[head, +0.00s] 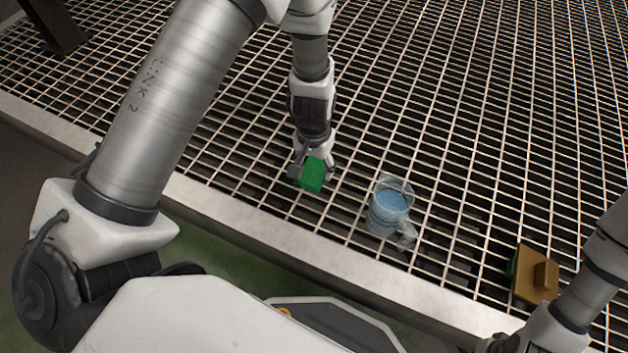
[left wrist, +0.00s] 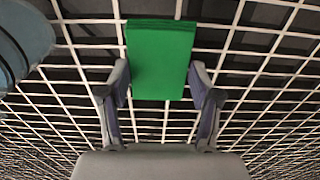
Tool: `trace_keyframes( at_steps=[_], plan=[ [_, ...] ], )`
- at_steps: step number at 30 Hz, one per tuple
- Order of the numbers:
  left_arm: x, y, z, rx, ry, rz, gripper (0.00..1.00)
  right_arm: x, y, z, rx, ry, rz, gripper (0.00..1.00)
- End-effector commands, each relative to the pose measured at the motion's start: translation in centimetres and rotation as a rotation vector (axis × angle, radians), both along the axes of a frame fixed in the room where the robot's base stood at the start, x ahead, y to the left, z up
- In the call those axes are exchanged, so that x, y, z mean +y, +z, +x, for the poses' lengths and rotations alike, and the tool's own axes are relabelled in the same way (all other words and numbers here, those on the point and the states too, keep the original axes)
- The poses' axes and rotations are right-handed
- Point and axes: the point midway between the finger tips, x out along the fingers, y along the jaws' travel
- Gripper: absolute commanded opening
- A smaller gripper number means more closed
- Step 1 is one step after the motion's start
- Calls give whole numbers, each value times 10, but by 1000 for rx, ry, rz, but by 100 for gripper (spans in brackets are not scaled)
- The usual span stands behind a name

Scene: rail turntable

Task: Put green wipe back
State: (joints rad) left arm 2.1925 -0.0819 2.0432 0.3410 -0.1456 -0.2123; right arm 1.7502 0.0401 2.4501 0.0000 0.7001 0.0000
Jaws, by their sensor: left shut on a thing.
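The green wipe (head: 312,175) is a folded green block at the left gripper's fingertips, over the metal grating. My left gripper (head: 314,168) points down and is shut on it. In the left wrist view the green wipe (left wrist: 160,62) sits between the two fingers (left wrist: 161,90), its far part sticking out beyond them. I cannot tell whether the wipe touches the grating.
A clear mug with blue contents (head: 389,205) stands on the grating (head: 450,130) just right of the wipe. A brown block-like object with a handle (head: 537,275), with some green at its left side, lies near the right arm.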

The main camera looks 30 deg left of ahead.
Motion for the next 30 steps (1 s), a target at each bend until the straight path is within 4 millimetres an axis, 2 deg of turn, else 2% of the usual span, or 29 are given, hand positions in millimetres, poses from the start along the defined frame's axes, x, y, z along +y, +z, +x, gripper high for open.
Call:
trace_keyframes(
  at_steps=[1,7,18,19,21,30],
  plan=[
    [0,-12,0,1,-1,0,36,0,-8,0,0,0,0,0],
    [0,-51,0,0,0,0,36,0,-29,0,0,0,0,0],
    [0,-55,0,0,-1,0,36,0,-31,0,0,0,0,0],
    [0,-55,0,0,-1,0,67,0,-30,0,0,0,0,0],
    [0,-53,0,0,-1,0,89,0,-29,0,0,0,0,0],
    [0,-53,0,0,-1,0,89,0,-29,0,0,0,0,0]
  ],
)
